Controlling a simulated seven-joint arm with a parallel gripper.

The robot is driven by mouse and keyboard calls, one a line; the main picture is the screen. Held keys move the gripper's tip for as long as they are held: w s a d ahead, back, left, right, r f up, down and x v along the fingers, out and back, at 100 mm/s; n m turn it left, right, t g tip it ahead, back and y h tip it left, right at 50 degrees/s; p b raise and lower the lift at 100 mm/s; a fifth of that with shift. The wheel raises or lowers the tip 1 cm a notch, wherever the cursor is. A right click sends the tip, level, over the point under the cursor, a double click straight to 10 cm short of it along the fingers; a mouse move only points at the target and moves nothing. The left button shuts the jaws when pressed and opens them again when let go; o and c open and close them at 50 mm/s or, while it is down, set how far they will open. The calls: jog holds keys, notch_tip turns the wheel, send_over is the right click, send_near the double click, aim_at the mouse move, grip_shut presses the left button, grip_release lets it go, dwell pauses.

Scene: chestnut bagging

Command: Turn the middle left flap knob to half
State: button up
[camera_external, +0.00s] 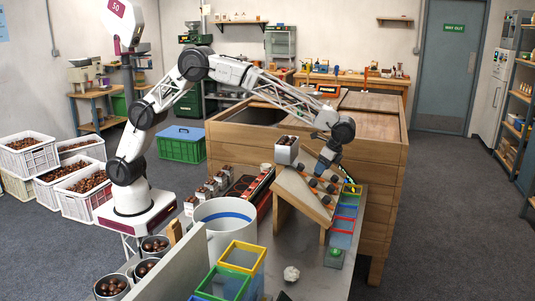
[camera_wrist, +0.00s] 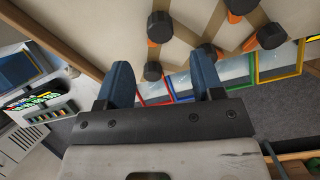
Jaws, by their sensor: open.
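A sloped wooden board (camera_external: 296,190) carries several dark flap knobs (camera_external: 314,182). I cannot tell which is the middle left flap knob. My gripper (camera_external: 325,162) is at the board's upper part, pointing down. In the wrist view its blue fingers (camera_wrist: 161,75) are apart, with nothing visibly gripped.
A white box of chestnuts (camera_external: 287,150) stands at the board's top left. Coloured bin frames (camera_external: 342,226) line the board's lower right side. A large white bucket (camera_external: 224,222) stands left.

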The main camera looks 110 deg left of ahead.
aim_at(315, 181)
dwell(0.3)
jog(key=shift+x, duration=3.85)
jog(key=c, duration=0.9)
